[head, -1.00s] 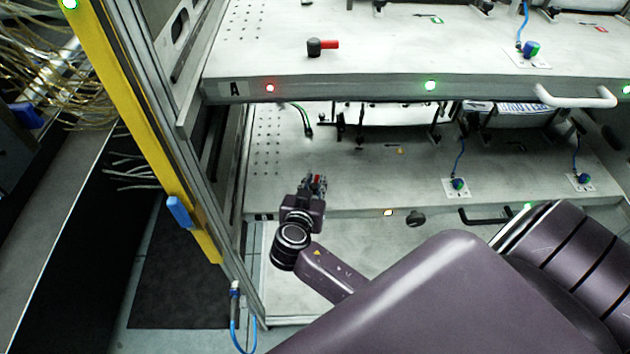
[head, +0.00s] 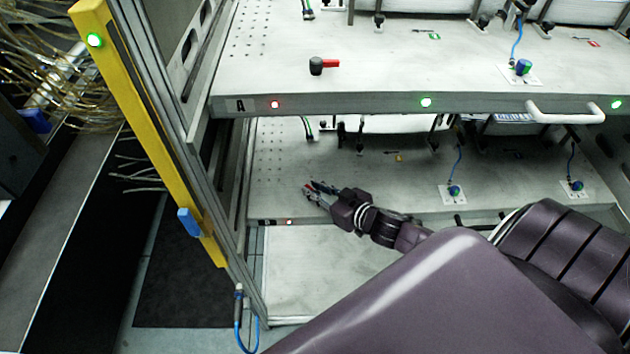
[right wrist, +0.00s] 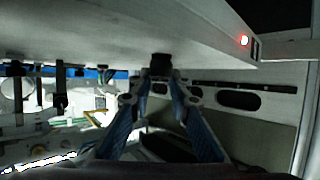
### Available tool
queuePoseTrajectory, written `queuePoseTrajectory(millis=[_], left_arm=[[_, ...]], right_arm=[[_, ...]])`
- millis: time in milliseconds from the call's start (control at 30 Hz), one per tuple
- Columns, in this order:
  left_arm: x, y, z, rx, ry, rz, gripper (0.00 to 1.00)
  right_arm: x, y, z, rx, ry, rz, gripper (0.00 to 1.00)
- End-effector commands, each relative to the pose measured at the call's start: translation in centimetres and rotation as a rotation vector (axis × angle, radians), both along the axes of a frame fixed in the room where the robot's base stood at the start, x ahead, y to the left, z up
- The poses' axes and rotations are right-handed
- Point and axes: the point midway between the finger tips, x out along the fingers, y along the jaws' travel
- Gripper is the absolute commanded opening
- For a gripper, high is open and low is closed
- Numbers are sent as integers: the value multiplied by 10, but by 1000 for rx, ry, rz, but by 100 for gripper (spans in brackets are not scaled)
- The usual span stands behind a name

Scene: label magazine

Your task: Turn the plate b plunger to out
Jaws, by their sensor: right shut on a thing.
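Plate B (head: 380,182) is the lower grey shelf, below plate A (head: 440,70). My right gripper (head: 318,190) is over the left part of plate B, its fingers pointing left. In the right wrist view, its blue-padded fingers close on a black knob (right wrist: 160,62), the plate B plunger. A little red shows near the fingertips in the head view, but the fingers hide most of the plunger, so its exact lever direction cannot be told. A red light (head: 289,222) is lit on plate B's front edge, and it also shows in the wrist view (right wrist: 244,40). My left gripper is not in view.
Plate A's plunger (head: 320,66) has a black knob and a red lever pointing right. A white handle (head: 566,114) sticks out from plate A's front. A yellow post (head: 150,130) stands at left. Plate A overhangs the back of plate B.

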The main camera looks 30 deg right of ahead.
Motion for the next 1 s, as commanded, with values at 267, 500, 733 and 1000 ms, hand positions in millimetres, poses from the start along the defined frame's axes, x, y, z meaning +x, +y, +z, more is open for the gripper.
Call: queuePoseTrajectory(millis=[267, 500, 733, 1000], left_arm=[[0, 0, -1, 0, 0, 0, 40], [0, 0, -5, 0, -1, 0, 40], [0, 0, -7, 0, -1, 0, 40], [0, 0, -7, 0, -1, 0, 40]], right_arm=[[2, -3, 0, -8, 0, 203, 0], [2, -1, 0, -5, -2, 306, 0], [1, 0, 0, -3, -1, 351, 0], [1, 0, 0, -1, 0, 360, 0]])
